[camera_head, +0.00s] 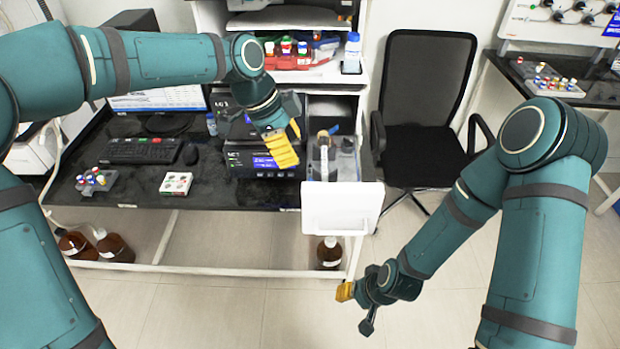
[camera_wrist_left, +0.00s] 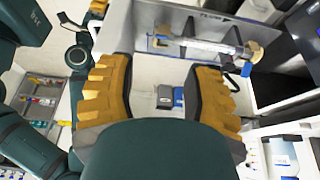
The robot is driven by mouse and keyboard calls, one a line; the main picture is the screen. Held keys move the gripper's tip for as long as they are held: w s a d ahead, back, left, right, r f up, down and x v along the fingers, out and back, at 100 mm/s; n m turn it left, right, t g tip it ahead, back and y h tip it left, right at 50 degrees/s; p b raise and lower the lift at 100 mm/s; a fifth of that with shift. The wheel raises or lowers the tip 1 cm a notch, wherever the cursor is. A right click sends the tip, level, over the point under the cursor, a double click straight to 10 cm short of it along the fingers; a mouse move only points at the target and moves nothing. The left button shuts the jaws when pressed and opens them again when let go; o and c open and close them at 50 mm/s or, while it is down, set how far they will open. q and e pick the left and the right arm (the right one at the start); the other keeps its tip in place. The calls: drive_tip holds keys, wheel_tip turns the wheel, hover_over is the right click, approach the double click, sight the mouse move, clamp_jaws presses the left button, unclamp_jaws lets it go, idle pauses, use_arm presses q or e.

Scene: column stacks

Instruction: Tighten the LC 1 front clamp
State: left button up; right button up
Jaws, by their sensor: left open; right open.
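A metal column (camera_head: 324,155) sits in an open grey-walled compartment right of the stacked black instrument units. The left wrist view shows it as a silver rod (camera_wrist_left: 205,46) with a brass-coloured end piece (camera_wrist_left: 252,51) and a fitting with an orange-brown part (camera_wrist_left: 160,41) at its other end. I cannot tell which part is the front clamp. My left gripper (camera_head: 284,148) is open and empty, just left of the compartment in the head view; its yellow fingers (camera_wrist_left: 160,100) stand apart, with the column beyond them. My right gripper (camera_head: 356,303) hangs low above the floor, away from the column.
A white panel (camera_head: 341,208) stands out in front of the compartment. A black chair (camera_head: 424,110) stands to the right. Brown bottles (camera_head: 115,247) stand below.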

use_arm(q)
drive_tip(key=b+x, duration=0.1)
drive_tip(key=x, duration=0.9)
drive_tip(key=shift+w+d+f, duration=0.1)
drive_tip(key=shift+d+f, duration=0.05)
drive_tip(key=shift+f, duration=0.1)
